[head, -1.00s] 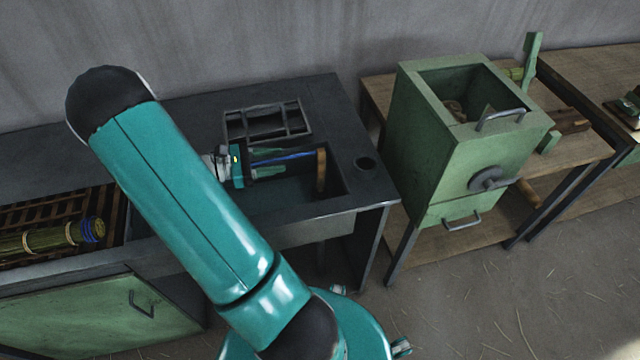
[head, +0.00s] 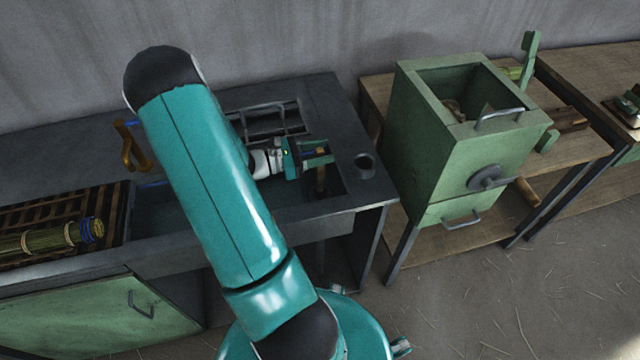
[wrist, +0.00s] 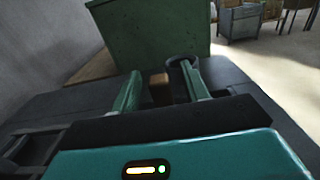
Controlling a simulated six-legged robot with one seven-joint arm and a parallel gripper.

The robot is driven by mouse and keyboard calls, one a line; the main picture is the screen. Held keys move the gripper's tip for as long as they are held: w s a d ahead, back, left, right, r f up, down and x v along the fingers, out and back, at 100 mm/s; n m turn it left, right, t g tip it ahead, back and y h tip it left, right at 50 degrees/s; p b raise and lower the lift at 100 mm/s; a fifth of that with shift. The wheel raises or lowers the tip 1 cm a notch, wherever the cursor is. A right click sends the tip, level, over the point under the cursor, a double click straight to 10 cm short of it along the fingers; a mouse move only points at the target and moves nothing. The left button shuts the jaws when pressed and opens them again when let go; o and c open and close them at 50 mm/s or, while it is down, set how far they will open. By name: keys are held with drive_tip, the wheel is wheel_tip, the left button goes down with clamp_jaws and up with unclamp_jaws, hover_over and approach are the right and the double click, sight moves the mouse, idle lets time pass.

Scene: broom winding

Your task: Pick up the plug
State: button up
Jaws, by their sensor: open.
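The brown wooden piece I take to be the plug (head: 320,181) stands upright at the right end of the sunken basin in the dark bench. My gripper (head: 318,155) is at its upper part, with green fingers reaching right from a teal body. In the wrist view, the plug's brown top (wrist: 159,84) shows between the two spread fingers (wrist: 160,92). The gripper is open, and I cannot tell whether either finger touches the plug. The fingers hide part of the plug in the head view.
A green box (head: 440,150) stands farther right on a wooden table. A brown curved handle (head: 131,146) is left of my arm. A bound bundle (head: 48,237) lies on a slatted rack.

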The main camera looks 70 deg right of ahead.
drive_tip(key=shift+x, duration=0.95)
clamp_jaws()
drive_tip(key=shift+r, duration=0.1)
